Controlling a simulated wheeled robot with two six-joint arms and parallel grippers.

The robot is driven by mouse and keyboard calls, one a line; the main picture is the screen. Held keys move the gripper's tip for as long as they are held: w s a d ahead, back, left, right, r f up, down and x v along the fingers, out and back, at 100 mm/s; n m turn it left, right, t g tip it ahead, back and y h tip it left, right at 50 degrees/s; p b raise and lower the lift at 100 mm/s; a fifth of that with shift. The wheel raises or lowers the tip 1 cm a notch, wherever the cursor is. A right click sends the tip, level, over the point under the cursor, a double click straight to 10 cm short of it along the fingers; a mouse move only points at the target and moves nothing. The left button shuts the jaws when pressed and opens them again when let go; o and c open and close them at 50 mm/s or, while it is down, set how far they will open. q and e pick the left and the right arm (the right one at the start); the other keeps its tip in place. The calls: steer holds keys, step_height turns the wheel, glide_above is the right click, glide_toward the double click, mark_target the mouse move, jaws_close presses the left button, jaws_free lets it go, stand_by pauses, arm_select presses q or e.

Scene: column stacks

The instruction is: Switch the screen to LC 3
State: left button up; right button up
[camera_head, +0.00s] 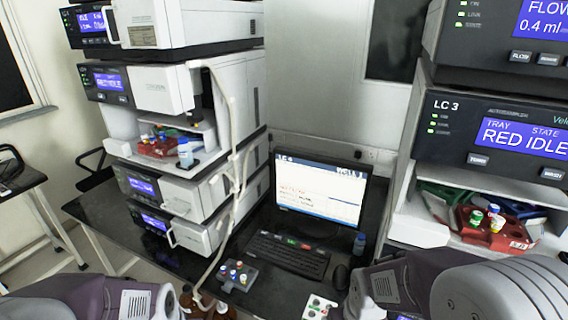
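The monitor (318,190) stands on the dark bench between two instrument stacks. It is lit with a white page and a dark header bar that starts with "LC"; the digit after it looks like a 4 but is too small to be sure. A black keyboard (285,258) lies in front of it, with a green and a red patch along its far edge. A dark mouse (342,277) lies to the keyboard's right. The right stack's module (490,133) is labelled LC 3. My arms enter at the bottom left and bottom right; both grippers are out of view.
A vial rack (237,277) with coloured caps sits left of the keyboard. Amber bottles (190,300) and tubing stand beside the left stack (195,120). A pale tray (318,307) lies at the front.

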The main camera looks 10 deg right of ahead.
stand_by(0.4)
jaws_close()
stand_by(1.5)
